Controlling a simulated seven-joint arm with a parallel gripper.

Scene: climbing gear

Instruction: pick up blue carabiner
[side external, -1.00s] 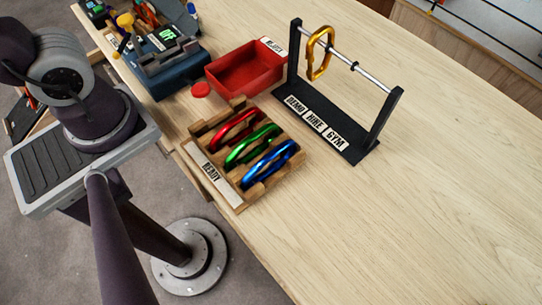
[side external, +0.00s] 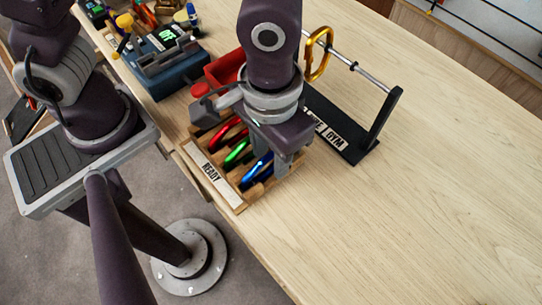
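The blue carabiner (side external: 257,167) sits in the front right slot of a wooden rack (side external: 221,182) with a READY label. My gripper (side external: 272,164) points down over the rack's right part, right at the blue carabiner, and covers part of it. One finger shows clearly just right of the blue carabiner; the other is mostly lost against the hand. I cannot tell the gap between the fingers or whether they touch the carabiner. The carabiner is still in its slot.
A green carabiner (side external: 236,152) and a red one (side external: 226,133) sit in the other slots. Behind my arm stand a red tray (side external: 221,70) and a black stand (side external: 378,130) with a gold carabiner (side external: 319,62) on its bar. The table's right side is clear.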

